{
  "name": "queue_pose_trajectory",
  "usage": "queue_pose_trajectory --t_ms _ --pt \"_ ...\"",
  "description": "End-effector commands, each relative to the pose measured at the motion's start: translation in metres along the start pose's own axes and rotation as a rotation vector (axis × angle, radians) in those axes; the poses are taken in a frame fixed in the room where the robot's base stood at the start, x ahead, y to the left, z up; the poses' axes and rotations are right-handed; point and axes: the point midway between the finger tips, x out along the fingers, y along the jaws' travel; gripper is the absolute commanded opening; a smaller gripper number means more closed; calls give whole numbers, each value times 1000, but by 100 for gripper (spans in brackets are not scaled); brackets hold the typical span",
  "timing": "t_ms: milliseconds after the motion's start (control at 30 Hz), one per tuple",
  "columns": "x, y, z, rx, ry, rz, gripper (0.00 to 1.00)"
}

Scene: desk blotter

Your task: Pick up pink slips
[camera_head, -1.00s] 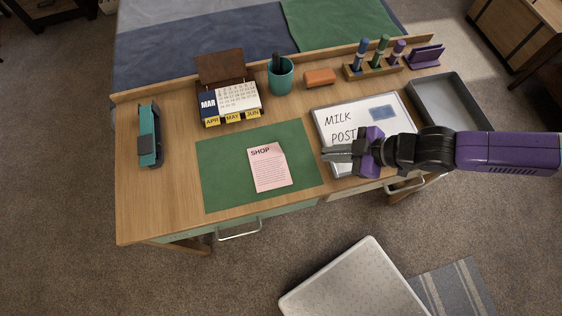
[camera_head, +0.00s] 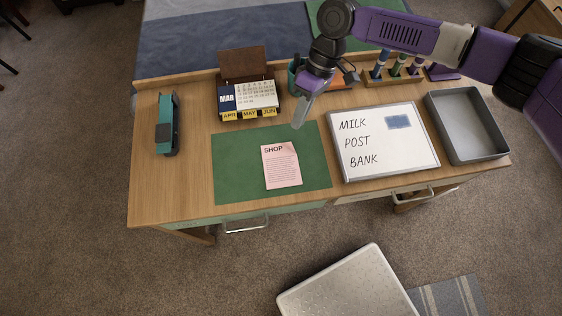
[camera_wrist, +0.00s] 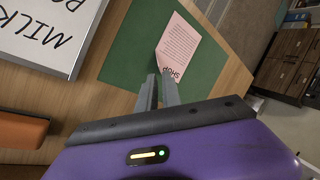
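A pink slip headed SHOP (camera_head: 282,168) lies on the green blotter (camera_head: 235,165), right of its middle. One corner of it looks curled up. The slip also shows in the wrist view (camera_wrist: 178,45), beyond my fingertips. I see only this one pink sheet. My gripper (camera_head: 299,115) hangs over the far edge of the blotter, behind the slip and apart from it, fingers pointing down. In the wrist view my gripper (camera_wrist: 160,82) shows a small gap between its two fingers, with nothing held.
A whiteboard (camera_head: 400,155) lies right of the blotter, with a grey tray (camera_head: 466,125) beyond it. A teal stapler (camera_head: 167,125) stands at the left. A calendar (camera_head: 247,98) stands behind the blotter. A pen cup (camera_head: 293,80) is partly behind my gripper. Bare desk lies around the stapler.

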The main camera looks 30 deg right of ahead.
Motion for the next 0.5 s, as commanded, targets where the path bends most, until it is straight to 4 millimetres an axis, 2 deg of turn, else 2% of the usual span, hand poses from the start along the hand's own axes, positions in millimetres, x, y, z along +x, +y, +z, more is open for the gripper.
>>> queue_pose_trajectory --t_ms 267,500 --pt "28 0 2 0 -3 -1 9" --pt "62 1 4 1 -2 -1 9"
